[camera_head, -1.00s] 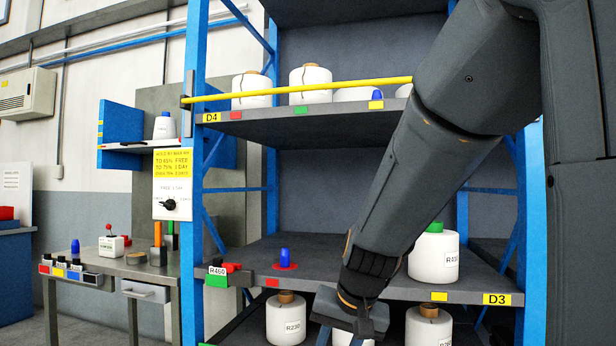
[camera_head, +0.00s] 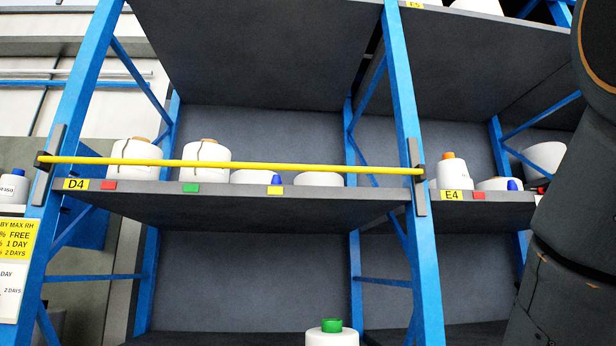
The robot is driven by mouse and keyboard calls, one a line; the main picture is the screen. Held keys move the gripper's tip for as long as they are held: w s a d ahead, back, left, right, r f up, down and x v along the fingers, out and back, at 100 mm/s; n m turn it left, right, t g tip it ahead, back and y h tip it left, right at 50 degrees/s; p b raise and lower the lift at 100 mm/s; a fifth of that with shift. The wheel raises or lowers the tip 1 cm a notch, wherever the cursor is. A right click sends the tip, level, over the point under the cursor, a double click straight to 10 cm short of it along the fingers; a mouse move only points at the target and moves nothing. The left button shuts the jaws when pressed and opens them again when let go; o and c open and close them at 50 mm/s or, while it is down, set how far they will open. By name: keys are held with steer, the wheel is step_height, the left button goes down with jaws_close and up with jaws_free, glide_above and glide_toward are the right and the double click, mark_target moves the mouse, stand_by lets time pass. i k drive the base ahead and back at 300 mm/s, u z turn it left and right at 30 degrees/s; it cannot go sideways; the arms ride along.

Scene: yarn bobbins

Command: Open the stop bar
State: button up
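The yellow stop bar (camera_head: 290,167) runs across the front of the D4 shelf (camera_head: 230,200), just above its front edge. Its left end sits at a dark bracket (camera_head: 43,165) on the left blue post. Its right end sits in a dark bracket (camera_head: 417,172) on the middle blue post. The bar is roughly level and spans the bay. White bobbins (camera_head: 207,152) stand behind it. My arm shows at the right edge, well apart from the bar. My gripper is out of view.
A bay marked E4 (camera_head: 452,195) to the right holds white bobbins and a blue cone. A white bobbin with a green top (camera_head: 332,334) stands on the lower shelf. Blue posts (camera_head: 413,200) frame the bays. The space in front of the bar looks clear.

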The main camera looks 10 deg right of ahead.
mark_target(44, 160)
steer(key=z, duration=0.9)
steer(key=i, duration=0.8)
steer(key=u, duration=2.6)
